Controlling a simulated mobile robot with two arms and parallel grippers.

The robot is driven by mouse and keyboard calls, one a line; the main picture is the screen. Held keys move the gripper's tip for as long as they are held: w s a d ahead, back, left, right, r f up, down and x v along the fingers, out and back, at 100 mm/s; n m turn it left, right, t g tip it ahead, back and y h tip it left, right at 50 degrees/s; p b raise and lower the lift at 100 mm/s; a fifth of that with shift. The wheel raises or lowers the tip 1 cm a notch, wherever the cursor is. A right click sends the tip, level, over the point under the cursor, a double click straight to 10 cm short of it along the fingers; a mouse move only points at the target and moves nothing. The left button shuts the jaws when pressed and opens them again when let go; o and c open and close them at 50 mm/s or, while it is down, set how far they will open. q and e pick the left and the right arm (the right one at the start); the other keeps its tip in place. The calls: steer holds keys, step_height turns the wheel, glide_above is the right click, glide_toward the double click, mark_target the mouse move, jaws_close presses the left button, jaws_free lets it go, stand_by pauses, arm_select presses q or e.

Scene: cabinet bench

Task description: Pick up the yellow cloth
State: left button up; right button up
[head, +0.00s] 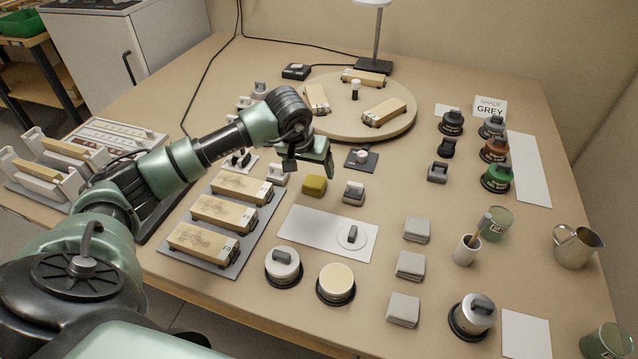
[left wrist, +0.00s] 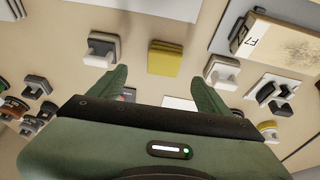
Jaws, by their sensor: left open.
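The yellow cloth (head: 314,185) is a small folded block lying on the bench, in the middle of the head view. In the left wrist view the cloth (left wrist: 164,58) lies beyond the fingertips, within the width between them. My left gripper (head: 309,168) is open and empty, just behind and above the cloth in the head view. Its two green fingers also show spread apart in the left wrist view (left wrist: 158,76). The cloth is not between the fingers. My right gripper is in neither view.
A white card (head: 310,230) lies in front. A dark tray (head: 243,250) holds wooden blocks. A round board (head: 345,132) lies behind. Several grey cloths (head: 410,265) lie to the right.

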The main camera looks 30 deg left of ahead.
mark_target(314, 180)
arm_select(q)
steer(key=shift+a+p+x, duration=0.15)
steer(key=shift+p+x, duration=0.1)
steer(key=shift+x, duration=1.65)
steer(key=shift+a+p+x, duration=0.15)
steer(key=shift+p+x, duration=0.1)
steer(key=shift+x, duration=1.6)
steer(key=c, duration=1.4)
steer(key=shift+c, duration=0.2)
steer(key=shift+r, duration=0.1)
step_height(314, 180, up, 20)
steer(key=b, duration=0.1)
